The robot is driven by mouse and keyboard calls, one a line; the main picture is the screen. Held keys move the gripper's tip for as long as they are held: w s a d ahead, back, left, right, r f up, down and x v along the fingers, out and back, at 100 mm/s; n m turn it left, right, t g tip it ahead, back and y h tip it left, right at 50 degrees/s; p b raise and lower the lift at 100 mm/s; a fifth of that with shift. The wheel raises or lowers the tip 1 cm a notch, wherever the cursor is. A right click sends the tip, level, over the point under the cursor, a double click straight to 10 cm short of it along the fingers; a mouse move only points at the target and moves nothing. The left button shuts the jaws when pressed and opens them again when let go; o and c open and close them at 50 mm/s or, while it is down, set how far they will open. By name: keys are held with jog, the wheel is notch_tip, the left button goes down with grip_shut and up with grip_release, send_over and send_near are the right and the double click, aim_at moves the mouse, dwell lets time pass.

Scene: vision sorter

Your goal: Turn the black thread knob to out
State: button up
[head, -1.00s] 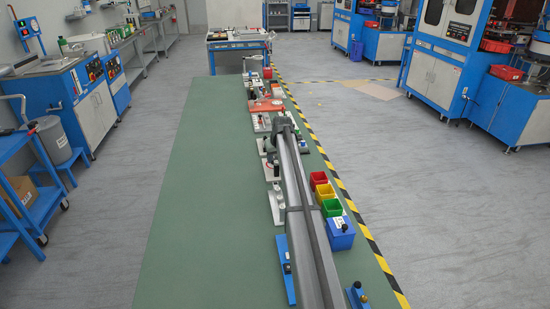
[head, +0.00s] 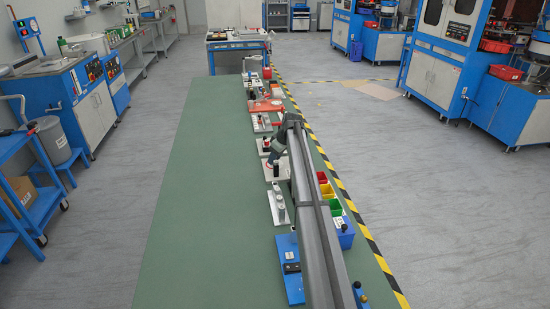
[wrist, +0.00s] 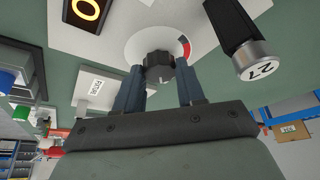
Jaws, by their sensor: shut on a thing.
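In the wrist view, a dark faceted knob (wrist: 158,66) sits on a white round dial with a red mark (wrist: 184,46) at its edge. The dial is on a pale plate. My gripper (wrist: 159,78) has its two blue-grey fingers on either side of the knob and is shut on it. In the head view, my gripper (head: 274,160) reaches down over a pale plate in the row of fixtures on the green bench; the knob is not clear there. I cannot tell the dial's reading.
In the wrist view, a black handle with a silver numbered end (wrist: 256,62) stands close right of the knob. An orange-lit display (wrist: 86,10) is at upper left. In the head view, red, yellow and green bins (head: 328,190) lie right of my arm. The green bench's left side (head: 205,200) is bare.

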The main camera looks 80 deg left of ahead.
jog(key=shift+w+a+n+g+h, duration=0.15)
jog(key=shift+n+g+h, duration=0.25)
jog(key=shift+n, duration=1.2)
jog(key=o, duration=1)
jog(key=shift+o, duration=0.2)
jog(key=v, duration=1.3)
jog(key=shift+r, duration=0.45)
jog(key=shift+a, duration=0.1)
